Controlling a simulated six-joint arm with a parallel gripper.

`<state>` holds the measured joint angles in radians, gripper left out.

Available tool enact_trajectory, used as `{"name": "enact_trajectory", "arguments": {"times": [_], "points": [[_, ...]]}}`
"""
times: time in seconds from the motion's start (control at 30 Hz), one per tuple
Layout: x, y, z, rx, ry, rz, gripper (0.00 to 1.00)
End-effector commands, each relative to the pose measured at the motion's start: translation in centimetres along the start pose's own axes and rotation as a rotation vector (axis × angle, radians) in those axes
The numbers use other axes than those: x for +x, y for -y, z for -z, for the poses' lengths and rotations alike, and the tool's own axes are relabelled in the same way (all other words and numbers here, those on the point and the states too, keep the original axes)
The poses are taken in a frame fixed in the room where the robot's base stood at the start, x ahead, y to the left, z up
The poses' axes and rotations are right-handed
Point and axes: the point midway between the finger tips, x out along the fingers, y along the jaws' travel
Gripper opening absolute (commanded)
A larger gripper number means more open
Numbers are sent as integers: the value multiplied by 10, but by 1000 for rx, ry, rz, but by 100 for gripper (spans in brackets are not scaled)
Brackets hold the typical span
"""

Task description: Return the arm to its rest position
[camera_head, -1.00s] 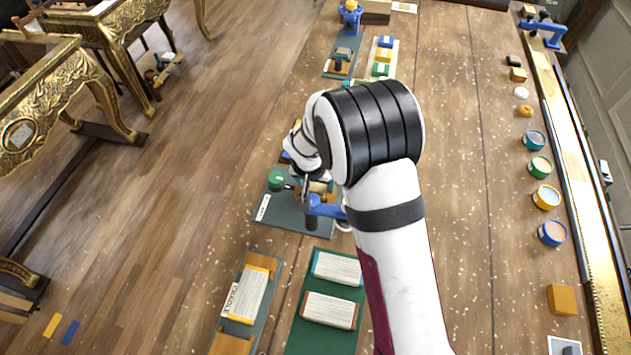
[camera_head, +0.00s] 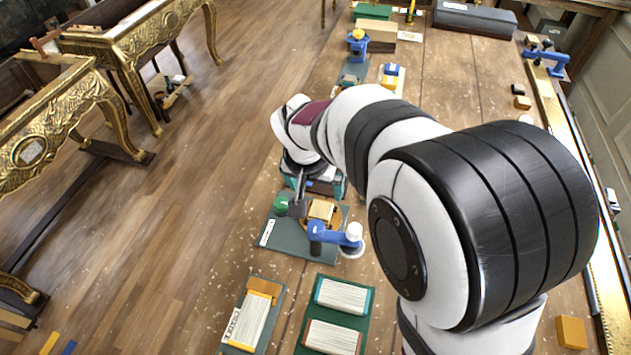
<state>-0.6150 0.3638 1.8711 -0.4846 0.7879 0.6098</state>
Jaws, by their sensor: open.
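My arm crosses the right and middle of the view, its large black-banded joint close to the camera and its wrist bent down over the workbench. My gripper (camera_head: 298,203) is small and partly hidden by the wrist above it. Its fingers are open and point down over the dark mat (camera_head: 283,239), close to a green round knob (camera_head: 281,204) on their left and a wooden block with a pale top (camera_head: 321,211) on their right. I see nothing held. Whether the fingers touch anything is too small to tell.
A blue clamp (camera_head: 330,236) stands just right of the gripper. A cradle (camera_head: 248,317) and a green tray (camera_head: 320,290) lie nearer. A blue tool (camera_head: 357,43) stands farther back. My arm hides much of the right bench. Open floor (camera_head: 170,230) lies left.

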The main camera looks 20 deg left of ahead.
Motion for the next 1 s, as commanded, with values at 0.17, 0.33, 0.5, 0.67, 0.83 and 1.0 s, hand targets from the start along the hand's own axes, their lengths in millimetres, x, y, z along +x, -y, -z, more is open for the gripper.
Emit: {"name": "enact_trajectory", "arguments": {"times": [0.17,0.33,0.5,0.67,0.83,1.0], "points": [[-14,0,0,0,0,0,96],[-14,0,0,0,0,0,96],[-13,0,0,0,0,0,96],[-16,-5,0,8,3,-3,96],[-62,-98,-38,169,102,-38,96],[-109,-176,-147,391,271,0,96]]}}
